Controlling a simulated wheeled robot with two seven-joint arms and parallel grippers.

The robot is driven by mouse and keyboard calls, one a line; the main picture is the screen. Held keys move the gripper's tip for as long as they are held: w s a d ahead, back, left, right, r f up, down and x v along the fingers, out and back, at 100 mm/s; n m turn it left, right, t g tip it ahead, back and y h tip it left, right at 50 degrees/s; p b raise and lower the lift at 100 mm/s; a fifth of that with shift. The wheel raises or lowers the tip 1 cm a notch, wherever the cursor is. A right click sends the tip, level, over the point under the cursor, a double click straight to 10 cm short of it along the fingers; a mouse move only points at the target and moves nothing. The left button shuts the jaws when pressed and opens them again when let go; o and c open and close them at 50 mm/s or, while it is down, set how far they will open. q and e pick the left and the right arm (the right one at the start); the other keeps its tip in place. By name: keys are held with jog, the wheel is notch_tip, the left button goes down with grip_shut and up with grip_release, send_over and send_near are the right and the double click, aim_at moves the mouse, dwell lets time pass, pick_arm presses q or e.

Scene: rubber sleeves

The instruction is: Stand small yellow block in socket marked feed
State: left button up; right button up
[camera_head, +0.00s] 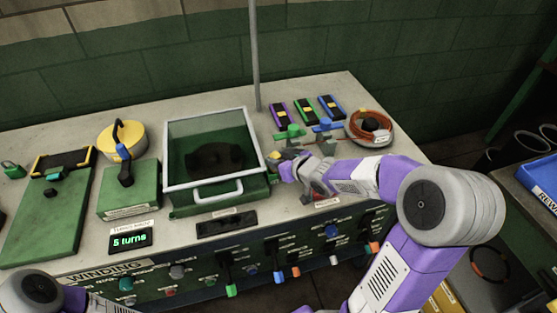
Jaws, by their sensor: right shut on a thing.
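My right gripper (283,166) reaches in from the right to the bench, just right of the glass-lidded box. It is shut on a small yellow block (274,155), which shows only as a small yellow patch at its tip. The gripper hides most of the block and the surface under it. I cannot make out a socket marked feed; the small labels are too blurred to read. Part of my left arm shows at the lower left corner, but its gripper is out of view.
A green box with a glass lid (212,140) stands left of the gripper. A green piece (290,132) and a blue piece (326,127) lie behind it. A cable coil (370,128) sits at right. A panel with knobs and levers runs along the front.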

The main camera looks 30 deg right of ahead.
jog(key=o, duration=0.6)
jog(key=shift+f, duration=0.2)
jog(key=o, duration=0.4)
jog(key=shift+o, duration=0.2)
jog(key=shift+r, duration=0.1)
jog(key=shift+s+r+p, duration=0.2)
jog(key=shift+r+p, duration=0.2)
jog(key=p+v, duration=0.6)
jog(key=v, duration=0.5)
jog(key=shift+s, duration=0.3)
jog(key=shift+f, duration=0.1)
